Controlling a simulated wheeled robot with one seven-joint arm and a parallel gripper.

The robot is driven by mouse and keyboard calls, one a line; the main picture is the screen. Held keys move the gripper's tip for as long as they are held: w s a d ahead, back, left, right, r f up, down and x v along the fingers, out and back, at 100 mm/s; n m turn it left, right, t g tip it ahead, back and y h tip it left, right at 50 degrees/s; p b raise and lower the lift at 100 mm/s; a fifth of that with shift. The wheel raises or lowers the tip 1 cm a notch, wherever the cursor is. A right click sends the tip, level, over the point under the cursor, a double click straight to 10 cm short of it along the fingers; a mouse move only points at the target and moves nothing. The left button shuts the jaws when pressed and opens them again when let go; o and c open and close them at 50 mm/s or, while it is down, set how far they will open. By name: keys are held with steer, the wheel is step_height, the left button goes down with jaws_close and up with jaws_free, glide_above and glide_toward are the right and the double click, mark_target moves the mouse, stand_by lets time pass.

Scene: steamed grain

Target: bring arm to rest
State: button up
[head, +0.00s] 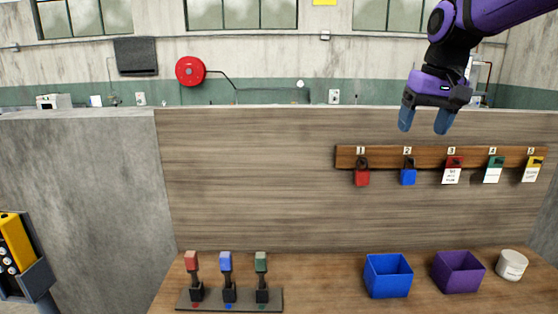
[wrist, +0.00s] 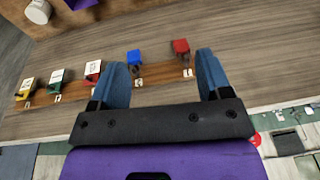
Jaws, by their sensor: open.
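My gripper (head: 426,118) is purple and black with two blue fingers. In the head view it hangs at the upper right, fingers pointing down, above the hook board. The fingers are apart with nothing between them. In the wrist view the open gripper (wrist: 163,76) faces the wooden back panel, with a blue padlock (wrist: 134,57) and a red padlock (wrist: 180,47) seen between the fingers. Part of my purple arm (head: 495,14) shows at the top right corner.
Padlocks and tags hang on a numbered wooden strip (head: 432,157). Below, a blue bin (head: 388,276), a purple bin (head: 458,272) and a white jar (head: 511,265) stand on the table. Three levers (head: 228,275) stand at the left. The table between levers and blue bin is clear.

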steer(key=s+d+f+t, duration=0.1)
steer(key=s+f, duration=0.2)
steer(key=s, duration=0.9)
steer(key=s+f+t, duration=0.2)
steer(key=s+f, duration=0.2)
steer(key=s, duration=0.8)
steer(key=shift+d+f+h, duration=0.3)
steer(key=shift+d+h, duration=0.1)
